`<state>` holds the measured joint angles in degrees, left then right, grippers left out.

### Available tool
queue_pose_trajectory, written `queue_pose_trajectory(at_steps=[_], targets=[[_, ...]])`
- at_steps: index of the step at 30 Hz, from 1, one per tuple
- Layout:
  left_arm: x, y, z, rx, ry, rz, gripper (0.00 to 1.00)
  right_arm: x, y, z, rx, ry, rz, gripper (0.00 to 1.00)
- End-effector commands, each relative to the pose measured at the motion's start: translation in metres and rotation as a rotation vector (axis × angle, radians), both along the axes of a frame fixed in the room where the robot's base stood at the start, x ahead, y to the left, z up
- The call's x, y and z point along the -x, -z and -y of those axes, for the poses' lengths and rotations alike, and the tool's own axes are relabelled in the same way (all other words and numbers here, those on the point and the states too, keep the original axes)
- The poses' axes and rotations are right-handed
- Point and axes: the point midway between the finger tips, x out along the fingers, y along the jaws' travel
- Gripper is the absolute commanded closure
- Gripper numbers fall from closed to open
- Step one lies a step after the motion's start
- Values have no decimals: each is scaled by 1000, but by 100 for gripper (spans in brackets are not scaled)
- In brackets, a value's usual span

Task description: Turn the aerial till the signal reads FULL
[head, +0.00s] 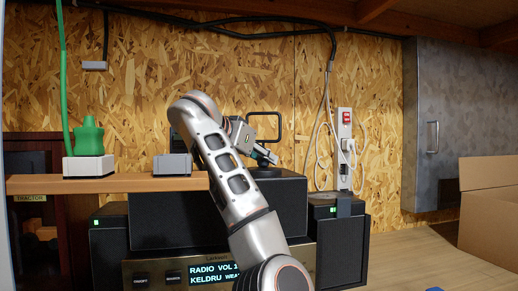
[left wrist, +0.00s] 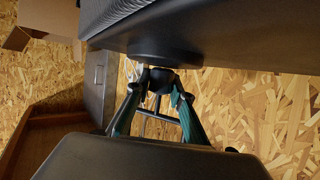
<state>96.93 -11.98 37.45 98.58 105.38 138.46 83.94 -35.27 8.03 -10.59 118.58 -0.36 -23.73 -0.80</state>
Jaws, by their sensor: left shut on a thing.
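The aerial is a black square loop (head: 264,113) on a round base on top of the black radio box (head: 285,200). In the left wrist view its round dark base (left wrist: 165,52) and short stem (left wrist: 160,80) show. My left gripper (head: 268,157) reaches in from the side, just above the base. In the left wrist view my left gripper (left wrist: 158,84) has its two fingers on either side of the stem, shut on it. The display (head: 214,273) below reads "RADIO VOL 1" and "KELDRU WEA", with the rest hidden behind my arm. My right gripper is out of view.
A wooden shelf (head: 120,184) at left holds a green-topped white block (head: 88,150) and a grey box (head: 172,165). Black speakers (head: 340,240) flank the radio.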

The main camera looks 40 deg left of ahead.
Motion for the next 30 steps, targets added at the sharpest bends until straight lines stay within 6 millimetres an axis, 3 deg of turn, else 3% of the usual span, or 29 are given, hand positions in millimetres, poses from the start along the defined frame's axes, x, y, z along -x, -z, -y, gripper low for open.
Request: queue_pose_trajectory(at_steps=[1, 10, 27, 28, 30], targets=[[3, -7, 0, 4, 32, 4, 100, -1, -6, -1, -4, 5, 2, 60], [1, -2, 0, 1, 155, -2, 100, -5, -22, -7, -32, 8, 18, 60], [-1, 3, 0, -1, 186, -6, 100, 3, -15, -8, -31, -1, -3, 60], [-1, 3, 0, -1, 186, -6, 76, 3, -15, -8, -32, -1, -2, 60], [-1, 3, 0, -1, 186, -6, 61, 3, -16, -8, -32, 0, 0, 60]])
